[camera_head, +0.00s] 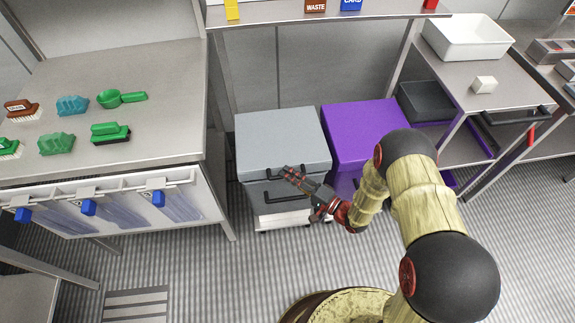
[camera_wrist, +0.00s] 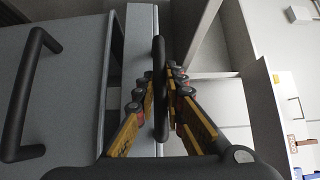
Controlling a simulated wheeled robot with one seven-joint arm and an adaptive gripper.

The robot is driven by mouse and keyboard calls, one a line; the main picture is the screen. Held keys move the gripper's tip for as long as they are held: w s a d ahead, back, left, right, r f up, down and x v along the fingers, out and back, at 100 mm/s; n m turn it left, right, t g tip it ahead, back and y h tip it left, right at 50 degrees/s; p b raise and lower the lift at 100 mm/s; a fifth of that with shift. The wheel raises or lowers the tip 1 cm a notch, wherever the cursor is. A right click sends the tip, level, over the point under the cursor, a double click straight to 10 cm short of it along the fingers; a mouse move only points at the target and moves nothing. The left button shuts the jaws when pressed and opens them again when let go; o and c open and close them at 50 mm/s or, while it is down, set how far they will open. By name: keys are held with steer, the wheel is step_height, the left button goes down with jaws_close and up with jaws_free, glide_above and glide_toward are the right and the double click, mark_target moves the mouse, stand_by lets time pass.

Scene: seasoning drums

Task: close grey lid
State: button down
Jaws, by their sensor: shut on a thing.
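The grey lid (camera_head: 282,138) lies over the top of the grey drum (camera_head: 262,200) on the floor, and its top face looks roughly level. My gripper (camera_head: 290,172) is at the front edge of the lid. In the wrist view my gripper (camera_wrist: 162,100) has its fingers on both sides of a black bar handle (camera_wrist: 158,60) on the lid and is shut on it. A second black handle (camera_wrist: 22,95) is on the drum's front. A dark strip shows between drum and lid edge in the wrist view; I cannot tell whether it is a gap or shadow.
A purple drum with a purple lid (camera_head: 365,130) stands close on the right. A steel table (camera_head: 150,60) with several brushes and a scoop is on the left. A shelf (camera_head: 325,14) runs above the drums. The striped floor (camera_head: 200,275) in front is open at left.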

mark_target(276, 173)
steer(key=shift+s+f+n, duration=0.15)
steer(key=shift+f+n, duration=0.25)
steer(key=shift+f, duration=1.15)
steer(key=shift+s+f, duration=0.1)
steer(key=shift+f, duration=0.05)
steer(key=c, duration=2.1)
jaws_free()
steer(key=shift+c, duration=0.2)
steer(key=shift+d, duration=0.15)
steer(key=v, duration=1.1)
steer(key=shift+s+d+f, duration=0.15)
steer(key=shift+d+f, duration=0.15)
steer(key=shift+d, duration=0.05)
